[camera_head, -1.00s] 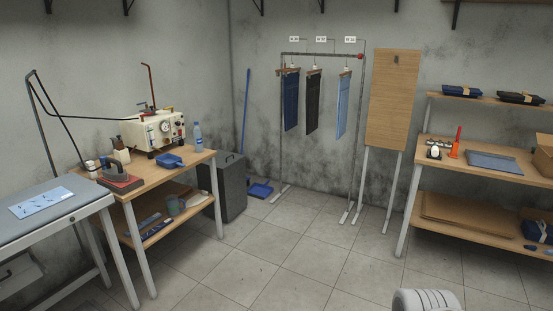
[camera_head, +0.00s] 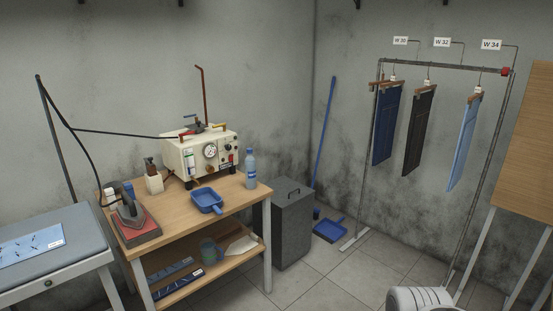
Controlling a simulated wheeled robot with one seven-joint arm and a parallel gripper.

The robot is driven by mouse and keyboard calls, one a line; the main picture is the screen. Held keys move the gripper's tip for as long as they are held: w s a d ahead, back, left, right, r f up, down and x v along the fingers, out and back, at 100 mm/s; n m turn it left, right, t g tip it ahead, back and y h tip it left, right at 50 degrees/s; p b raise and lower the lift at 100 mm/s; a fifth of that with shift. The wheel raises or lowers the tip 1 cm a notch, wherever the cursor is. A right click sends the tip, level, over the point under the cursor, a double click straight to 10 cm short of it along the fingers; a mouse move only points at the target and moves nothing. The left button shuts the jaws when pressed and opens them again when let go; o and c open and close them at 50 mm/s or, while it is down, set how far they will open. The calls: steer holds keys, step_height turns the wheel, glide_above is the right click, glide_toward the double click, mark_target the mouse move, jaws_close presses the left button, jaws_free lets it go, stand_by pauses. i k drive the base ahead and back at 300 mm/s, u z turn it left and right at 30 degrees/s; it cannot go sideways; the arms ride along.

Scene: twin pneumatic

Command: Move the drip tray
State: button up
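A small blue tray (camera_head: 207,200), which looks like the drip tray, lies on the wooden top of the workbench (camera_head: 235,205). It sits in front of the cream boiler (camera_head: 205,158) with its gauge and red knobs. The tray looks empty, and a short handle or spout points toward the lower right. A water bottle (camera_head: 250,169) stands to its right, apart from it. My gripper is not in view; only a white, ribbed part of my own arm shows at the bottom right.
An iron (camera_head: 130,212) rests on a red pad at the bench's left, near a small dispenser (camera_head: 153,178). A grey bin (camera_head: 293,225) stands right of the bench. A dustpan (camera_head: 329,230) lies beyond it. A trouser rack (camera_head: 440,68) stands right. Floor in front of the rack is clear.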

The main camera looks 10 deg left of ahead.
mark_target(205, 199)
steer(key=u, duration=0.6)
steer(key=i, duration=2.35)
steer(key=u, duration=0.65)
